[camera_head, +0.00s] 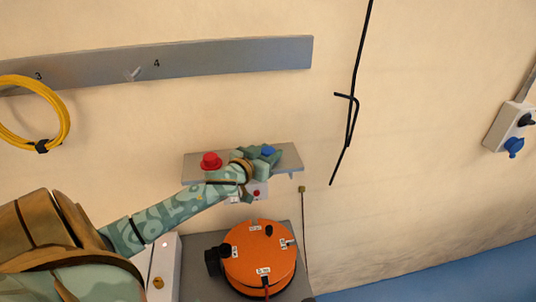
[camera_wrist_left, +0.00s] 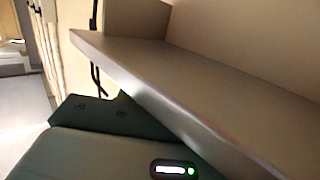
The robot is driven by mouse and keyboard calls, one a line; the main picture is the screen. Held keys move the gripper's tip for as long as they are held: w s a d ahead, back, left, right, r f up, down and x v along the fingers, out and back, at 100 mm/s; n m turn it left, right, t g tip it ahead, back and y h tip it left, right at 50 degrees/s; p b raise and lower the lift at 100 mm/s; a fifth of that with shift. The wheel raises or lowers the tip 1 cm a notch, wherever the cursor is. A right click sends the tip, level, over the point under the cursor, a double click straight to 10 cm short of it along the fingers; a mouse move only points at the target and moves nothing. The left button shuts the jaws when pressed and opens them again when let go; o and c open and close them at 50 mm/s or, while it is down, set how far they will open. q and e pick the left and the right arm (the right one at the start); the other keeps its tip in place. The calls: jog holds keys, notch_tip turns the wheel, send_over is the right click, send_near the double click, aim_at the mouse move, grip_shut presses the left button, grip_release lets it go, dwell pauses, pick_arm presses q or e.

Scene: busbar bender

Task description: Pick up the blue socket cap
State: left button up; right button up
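A small blue piece, which looks like the blue socket cap (camera_head: 268,151), shows at the far end of my left gripper (camera_head: 262,156) in the head view. It is over the grey wall shelf (camera_head: 290,158), and the gripper partly covers it. I cannot tell whether the fingers touch or hold it. In the left wrist view, the green gripper body (camera_wrist_left: 100,150) sits close beside the shelf edge (camera_wrist_left: 150,92), and neither the fingertips nor the cap show. My right gripper is in neither view.
A red cap (camera_head: 211,161) stands on the shelf's left part. An orange round device (camera_head: 260,262) sits on a grey surface below. A wall box (camera_head: 508,126) with a blue socket is far right. A yellow cable coil (camera_head: 62,115) hangs at left. Black rods (camera_head: 354,80) hang on the wall.

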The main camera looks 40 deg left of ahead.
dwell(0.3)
pick_arm(q)
notch_tip(320, 180, up, 3)
jog(key=shift+f, duration=0.2)
jog(key=s+d+r+p, duration=0.2)
jog(key=s+d+r, duration=0.1)
jog(key=s+r, duration=0.95)
jog(key=s+d+f+b, duration=0.1)
jog(key=d+f+b, duration=0.5)
jog(key=f, duration=0.4)
jog(key=s+d+f+h+b, duration=0.1)
jog(key=d+f+b, duration=0.5)
jog(key=f, duration=0.4)
jog(key=d+f+m+b, duration=0.1)
jog(key=d+f+b, duration=0.6)
jog(key=f, duration=0.3)
jog(key=shift+s+h+b, duration=0.35)
jog(key=shift+s+h, duration=0.05)
jog(key=shift+d, duration=0.1)
